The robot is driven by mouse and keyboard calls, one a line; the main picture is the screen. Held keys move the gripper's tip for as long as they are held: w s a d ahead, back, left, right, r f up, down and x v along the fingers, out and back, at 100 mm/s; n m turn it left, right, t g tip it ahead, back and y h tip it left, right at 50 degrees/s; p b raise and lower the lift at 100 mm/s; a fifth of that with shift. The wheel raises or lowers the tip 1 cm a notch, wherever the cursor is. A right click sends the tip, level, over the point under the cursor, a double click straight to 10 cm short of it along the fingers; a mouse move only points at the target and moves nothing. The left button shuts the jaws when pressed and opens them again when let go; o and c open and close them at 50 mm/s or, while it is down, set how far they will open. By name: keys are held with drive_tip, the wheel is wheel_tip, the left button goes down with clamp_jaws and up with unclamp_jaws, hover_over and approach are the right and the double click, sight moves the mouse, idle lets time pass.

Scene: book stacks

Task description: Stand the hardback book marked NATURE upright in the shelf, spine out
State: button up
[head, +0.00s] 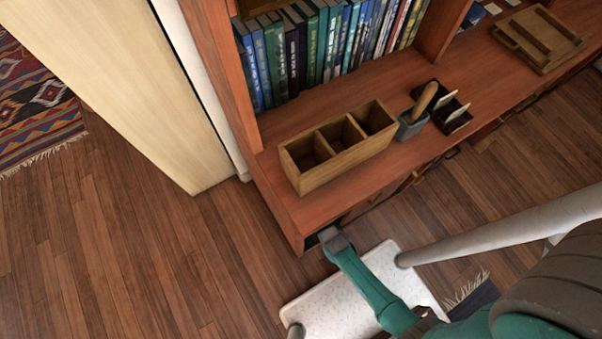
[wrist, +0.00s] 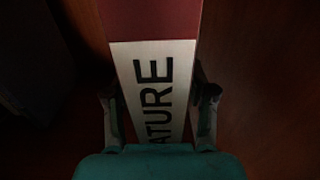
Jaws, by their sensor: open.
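The NATURE book (wrist: 155,75) shows in the wrist view as a dark red spine with a pale label; the letters ATURE are readable and the first letter is hidden or cut off. My gripper (wrist: 160,97) is open, with one finger on each side of the spine. I cannot tell whether the fingers touch it. In the head view the end of my arm is at a dark opening under the front edge of the wooden shelf unit (head: 290,215); the book is hidden there. A row of upright books (head: 300,50) stands in the shelf at the back.
A three-compartment wooden box (head: 335,160) stands on the ledge near its front edge. A grey holder (head: 410,125), a black organiser (head: 455,118) and a wooden tray (head: 540,45) are to its right. A pale panel (head: 110,75) stands left. Wooden floor is clear at lower left.

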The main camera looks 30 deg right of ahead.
drive_tip(key=s, duration=1.2)
drive_tip(key=s+r+g, duration=0.1)
drive_tip(key=s+r, duration=0.4)
drive_tip(key=r, duration=0.6)
drive_tip(key=s+r+g, duration=0.1)
drive_tip(key=s+r, duration=0.4)
drive_tip(key=r, duration=0.6)
drive_tip(key=s+r+g, duration=0.1)
drive_tip(key=s+r, duration=0.4)
drive_tip(key=r, duration=0.7)
drive_tip(key=shift+s, duration=0.2)
